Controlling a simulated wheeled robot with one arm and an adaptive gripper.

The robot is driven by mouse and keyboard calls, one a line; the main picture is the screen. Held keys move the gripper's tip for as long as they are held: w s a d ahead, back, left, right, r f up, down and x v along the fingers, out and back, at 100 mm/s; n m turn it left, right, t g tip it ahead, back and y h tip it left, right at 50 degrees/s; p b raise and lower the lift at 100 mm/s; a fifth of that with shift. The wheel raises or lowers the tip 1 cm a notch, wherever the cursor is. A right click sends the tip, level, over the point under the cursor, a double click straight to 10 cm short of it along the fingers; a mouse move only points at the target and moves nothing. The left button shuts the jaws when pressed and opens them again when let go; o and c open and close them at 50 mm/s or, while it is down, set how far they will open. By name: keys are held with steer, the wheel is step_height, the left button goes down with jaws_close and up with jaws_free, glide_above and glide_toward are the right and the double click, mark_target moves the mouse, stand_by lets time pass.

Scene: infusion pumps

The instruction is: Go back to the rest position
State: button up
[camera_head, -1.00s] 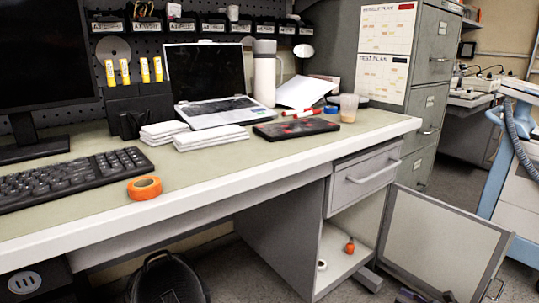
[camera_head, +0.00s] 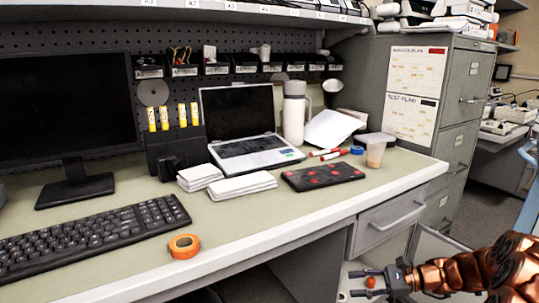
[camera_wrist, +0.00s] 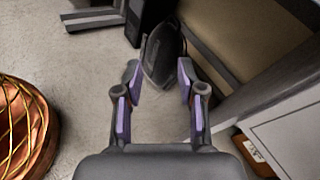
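My gripper (camera_head: 354,283) is at the lower right of the head view, in front of the desk's open cabinet. Its fingers point left and stand apart. In the wrist view my gripper (camera_wrist: 158,75) is open, with nothing held between its fingers. A dark bag (camera_wrist: 160,55) on the floor shows beyond the fingertips.
The desk's front edge (camera_head: 300,220) and drawer (camera_head: 390,222) are close to my arm. The cabinet door (camera_head: 432,243) hangs open, partly hidden by my arm. A laptop (camera_head: 245,145), bottle (camera_head: 294,115), cup (camera_head: 376,152) and orange tape (camera_head: 184,246) stand on the desk.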

steer(key=s+a+r+n+g+h+p, duration=0.35)
steer(key=s+a+r+p, duration=0.25)
steer(key=s+r, duration=0.35)
steer(key=s+a+r+n+g+h+p, duration=0.3)
steer(key=s+a+r+n+p, duration=0.3)
steer(key=s+r, duration=0.35)
steer(key=s+d+r+n+t+h+p, duration=0.1)
steer(key=s+d+r+n+h+p, duration=0.2)
steer(key=s+r+p, duration=0.3)
steer(key=s+d+r+n+h+p, duration=0.3)
steer(key=s+r+h+p, duration=0.2)
steer(key=s, duration=0.6)
steer(key=shift+s+d+r+t+p, duration=0.2)
steer(key=shift+s+r+t+p, duration=0.15)
steer(key=shift+r+p, duration=0.4)
